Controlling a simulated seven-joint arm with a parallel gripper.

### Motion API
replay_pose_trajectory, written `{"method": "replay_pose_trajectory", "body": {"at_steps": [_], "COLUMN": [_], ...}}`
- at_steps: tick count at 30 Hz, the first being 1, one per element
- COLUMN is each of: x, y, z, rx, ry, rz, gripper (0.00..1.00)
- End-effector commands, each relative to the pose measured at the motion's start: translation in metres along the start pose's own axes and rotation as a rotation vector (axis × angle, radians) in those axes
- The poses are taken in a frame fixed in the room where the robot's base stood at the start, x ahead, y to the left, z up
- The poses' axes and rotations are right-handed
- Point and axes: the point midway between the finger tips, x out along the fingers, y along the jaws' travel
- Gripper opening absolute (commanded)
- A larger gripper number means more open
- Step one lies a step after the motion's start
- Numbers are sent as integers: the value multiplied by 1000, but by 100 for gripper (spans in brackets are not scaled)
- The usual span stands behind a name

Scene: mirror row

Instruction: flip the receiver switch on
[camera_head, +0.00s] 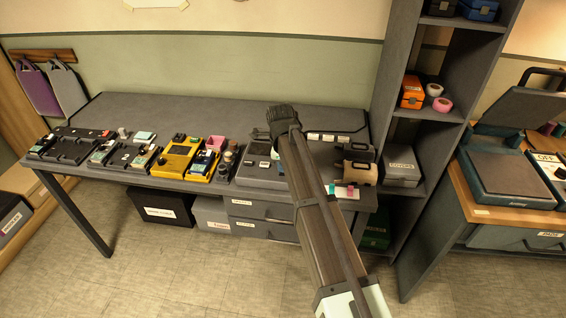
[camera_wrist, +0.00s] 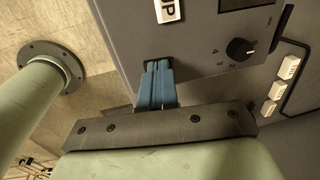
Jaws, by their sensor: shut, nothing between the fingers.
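In the wrist view a grey device panel (camera_wrist: 205,40) fills the upper middle. A dark patch shows at the tips; no switch can be made out there. In the head view my gripper's dark end (camera_head: 283,118) is over the right part of the bench, and its fingers are hidden.
The bench (camera_head: 160,103) holds a yellow unit (camera_head: 174,160) and several small devices left of my arm. A shelf tower (camera_head: 428,148) stands close on the right, with a grey box (camera_head: 401,170).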

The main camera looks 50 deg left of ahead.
Motion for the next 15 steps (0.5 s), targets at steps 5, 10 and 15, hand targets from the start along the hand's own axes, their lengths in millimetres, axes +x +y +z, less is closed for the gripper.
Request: {"method": "replay_pose_trajectory", "body": {"at_steps": [5, 10, 15], "x": [-1, -2, -3], "y": [7, 6, 5], "z": [0, 0, 0], "rx": [-1, -1, -1], "ry": [0, 0, 0], "rz": [3, 0, -1], "gripper": [0, 0, 0]}}
